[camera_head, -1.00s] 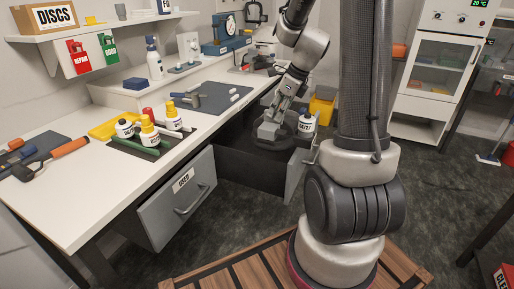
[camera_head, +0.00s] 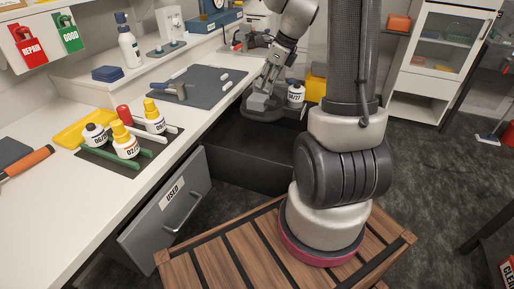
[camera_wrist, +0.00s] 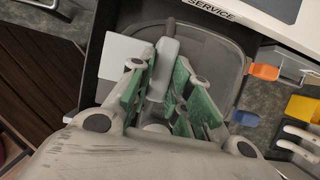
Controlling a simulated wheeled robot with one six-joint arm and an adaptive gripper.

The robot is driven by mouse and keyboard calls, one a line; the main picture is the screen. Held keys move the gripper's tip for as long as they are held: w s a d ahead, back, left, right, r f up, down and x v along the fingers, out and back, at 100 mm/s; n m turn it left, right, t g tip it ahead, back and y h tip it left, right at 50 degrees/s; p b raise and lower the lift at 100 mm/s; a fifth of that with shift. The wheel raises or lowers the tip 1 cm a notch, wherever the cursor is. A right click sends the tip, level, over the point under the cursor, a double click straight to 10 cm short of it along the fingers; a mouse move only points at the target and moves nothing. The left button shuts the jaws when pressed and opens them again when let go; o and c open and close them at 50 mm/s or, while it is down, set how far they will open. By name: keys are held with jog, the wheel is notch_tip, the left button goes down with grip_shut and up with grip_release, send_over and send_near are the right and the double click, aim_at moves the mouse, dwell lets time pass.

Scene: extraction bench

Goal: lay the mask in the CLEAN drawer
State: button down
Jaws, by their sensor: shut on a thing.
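My gripper (camera_head: 266,88) is over the open dark drawer (camera_head: 235,160) at the bench front in the head view. In the wrist view its green-padded fingers (camera_wrist: 170,92) are shut on a narrow grey part of a larger rounded grey piece, which looks like the mask (camera_wrist: 213,62). In the head view the mask (camera_head: 258,106) shows as a dark grey shape under the fingers. Whether it touches anything below cannot be told. A second grey drawer front (camera_head: 168,215) reads USED. I cannot read a CLEAN label on any drawer.
Bottles on a dark mat (camera_head: 105,155), a yellow tray (camera_head: 85,130) and a grey mat (camera_head: 205,88) occupy the bench. A white card (camera_wrist: 121,58) and a SERVICE label (camera_wrist: 212,10) show near the mask.

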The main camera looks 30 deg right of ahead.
jog(key=shift+w+d+f, duration=0.1)
jog(key=shift+w+f, duration=0.1)
jog(key=shift+w, duration=0.1)
jog(key=shift+s+f, duration=0.1)
jog(key=shift+f, duration=0.6)
notch_tip(320, 180, down, 22)
jog(key=c, duration=1.3)
grip_release()
jog(key=shift+f, duration=0.1)
